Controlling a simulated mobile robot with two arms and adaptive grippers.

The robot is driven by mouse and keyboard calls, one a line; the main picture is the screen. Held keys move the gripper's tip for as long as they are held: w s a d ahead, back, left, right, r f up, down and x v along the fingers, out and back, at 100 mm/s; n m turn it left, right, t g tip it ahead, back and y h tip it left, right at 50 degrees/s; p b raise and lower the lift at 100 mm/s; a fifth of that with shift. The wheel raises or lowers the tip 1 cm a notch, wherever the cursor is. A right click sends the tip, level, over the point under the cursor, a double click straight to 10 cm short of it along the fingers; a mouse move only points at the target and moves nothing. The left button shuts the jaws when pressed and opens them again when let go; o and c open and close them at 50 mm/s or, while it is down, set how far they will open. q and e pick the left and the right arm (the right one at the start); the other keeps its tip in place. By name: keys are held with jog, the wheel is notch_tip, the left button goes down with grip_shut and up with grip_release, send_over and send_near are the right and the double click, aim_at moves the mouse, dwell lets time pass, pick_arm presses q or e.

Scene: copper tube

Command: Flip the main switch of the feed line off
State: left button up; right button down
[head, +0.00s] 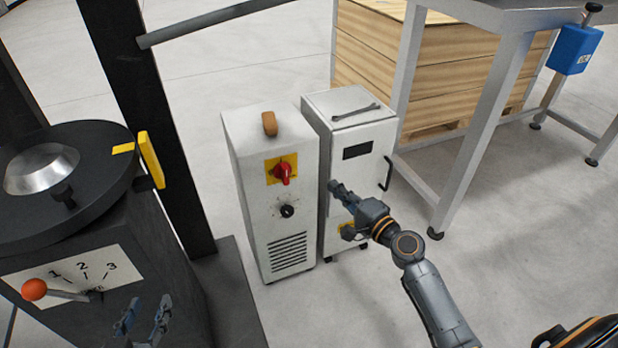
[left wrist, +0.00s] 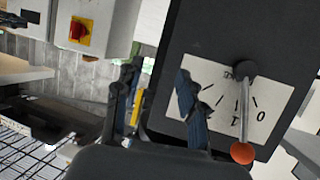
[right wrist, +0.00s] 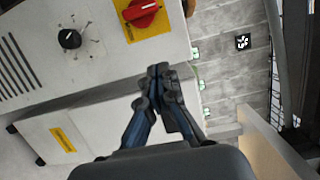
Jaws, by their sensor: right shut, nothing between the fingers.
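A red rotary switch (head: 283,173) on a yellow plate sits high on the front of a white cabinet (head: 265,220). Its handle lies roughly along the cabinet's height. It also shows in the right wrist view (right wrist: 140,12). My right gripper (head: 334,187) is shut and empty, to the right of the switch and apart from it. In the right wrist view its closed tips (right wrist: 166,72) are beside the cabinet's edge. My left gripper (head: 146,318) is open and empty at lower left, by the dial machine; its spread fingers show in the left wrist view (left wrist: 155,95).
A black dial (head: 287,211) and vents are below the switch. A second white cabinet (head: 350,125) with a wrench on top stands close on the right. The dark machine (head: 150,265) with an orange-knobbed lever (head: 34,289) stands left. A table and wooden crate (head: 440,60) are behind.

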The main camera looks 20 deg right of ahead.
aim_at(289, 164)
jog(key=x, duration=0.9)
jog(key=shift+w+b, duration=0.3)
jog(key=shift+b, duration=0.05)
jog(key=a+p, duration=0.1)
jog(key=a, duration=0.2)
pick_arm(q)
jog(key=shift+s+a+f+g, duration=0.15)
jog(key=shift+s+f+g, duration=0.15)
jog(key=shift+f, duration=0.25)
jog(key=shift+s+a+f+g, duration=0.15)
jog(key=shift+s+f+g, duration=0.15)
jog(key=shift+f, duration=0.2)
pick_arm(e)
jog(key=shift+a, duration=0.6)
pick_arm(q)
jog(key=shift+s, duration=0.15)
pick_arm(e)
jog(key=shift+w, duration=0.15)
